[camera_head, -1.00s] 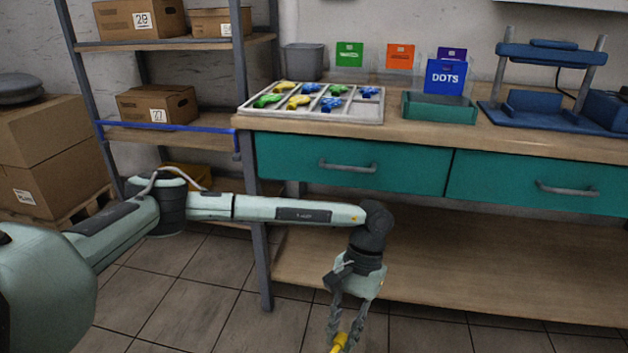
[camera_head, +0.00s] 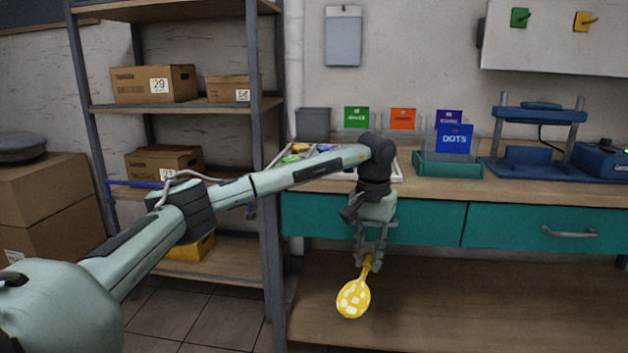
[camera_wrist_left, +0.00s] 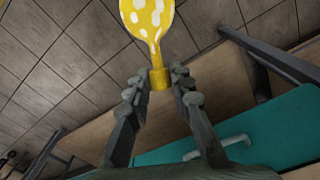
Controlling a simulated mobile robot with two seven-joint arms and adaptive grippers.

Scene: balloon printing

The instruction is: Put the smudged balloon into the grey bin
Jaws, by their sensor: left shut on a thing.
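My left gripper (camera_head: 369,262) is shut on the yellow neck of a balloon and points down in front of the bench's teal drawers. The balloon (camera_head: 353,298) is yellow with white blotches and hangs below the fingers, clear of everything. In the left wrist view the balloon (camera_wrist_left: 148,17) extends from between the fingers (camera_wrist_left: 160,82), partly cut off by the top edge. The grey bin (camera_head: 313,124) stands upright at the back left of the bench top, above and left of the gripper; its inside is not visible. My right gripper is not in view.
A white tray (camera_head: 284,163) of coloured balloons lies in front of the bin, partly behind my left arm. A teal tray (camera_head: 447,170), coloured cards and a blue press (camera_head: 540,172) stand to the right. A shelf rack (camera_head: 262,200) borders the bench's left.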

